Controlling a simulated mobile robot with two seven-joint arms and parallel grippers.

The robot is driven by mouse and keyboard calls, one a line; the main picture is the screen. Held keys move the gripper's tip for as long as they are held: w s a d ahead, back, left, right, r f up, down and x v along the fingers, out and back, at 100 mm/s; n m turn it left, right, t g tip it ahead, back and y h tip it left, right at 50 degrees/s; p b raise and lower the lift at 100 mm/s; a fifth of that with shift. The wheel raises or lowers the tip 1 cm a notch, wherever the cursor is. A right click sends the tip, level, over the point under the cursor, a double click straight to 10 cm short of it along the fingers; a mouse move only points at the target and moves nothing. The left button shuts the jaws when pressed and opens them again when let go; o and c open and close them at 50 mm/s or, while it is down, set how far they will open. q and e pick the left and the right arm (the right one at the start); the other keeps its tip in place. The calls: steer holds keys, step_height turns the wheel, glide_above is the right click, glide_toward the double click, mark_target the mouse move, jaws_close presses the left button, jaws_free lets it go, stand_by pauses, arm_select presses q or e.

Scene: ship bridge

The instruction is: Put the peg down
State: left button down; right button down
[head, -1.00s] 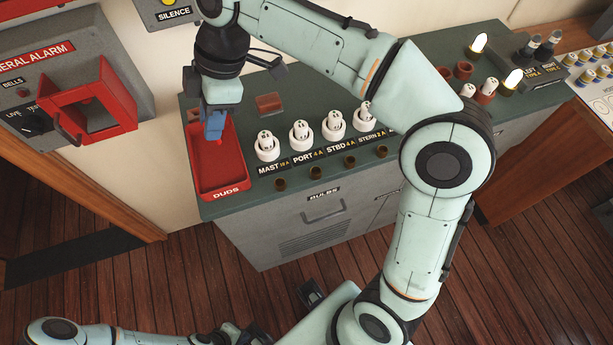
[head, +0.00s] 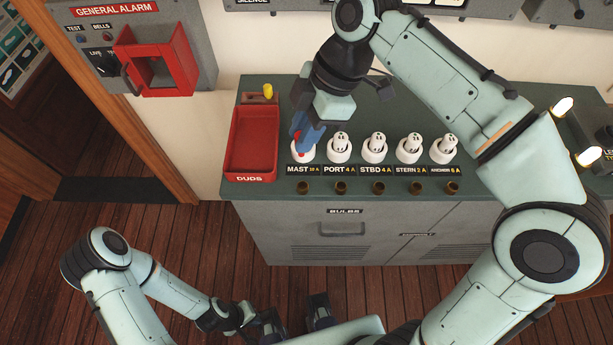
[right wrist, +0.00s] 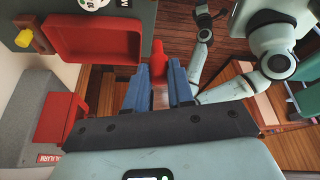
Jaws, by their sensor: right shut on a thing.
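My right gripper (head: 302,143) has blue fingers shut on a red peg, with little of it showing in the head view. In the right wrist view the red peg (right wrist: 158,62) sticks out beyond the blue fingers. In the head view the fingers overlap the leftmost white fuse holder (head: 303,155), labelled MAST; I cannot tell whether the peg touches it. The red DUDS tray (head: 233,150) is just left of the gripper and looks empty. My left gripper (head: 270,325) is low at the bottom of the head view, away from the console; its jaw opening is unclear.
The red alarm box (head: 155,62) is on the left. Lit bulbs (head: 587,156) are at right.

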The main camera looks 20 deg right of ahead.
steer(key=shift+f+b, duration=1.2)
steer(key=shift+f, duration=5.55)
steer(key=shift+f, duration=0.1)
steer(key=shift+f+b, duration=0.3)
steer(key=shift+b, duration=0.05)
steer(key=c, duration=1)
jaws_free()
steer(key=shift+r, duration=0.2)
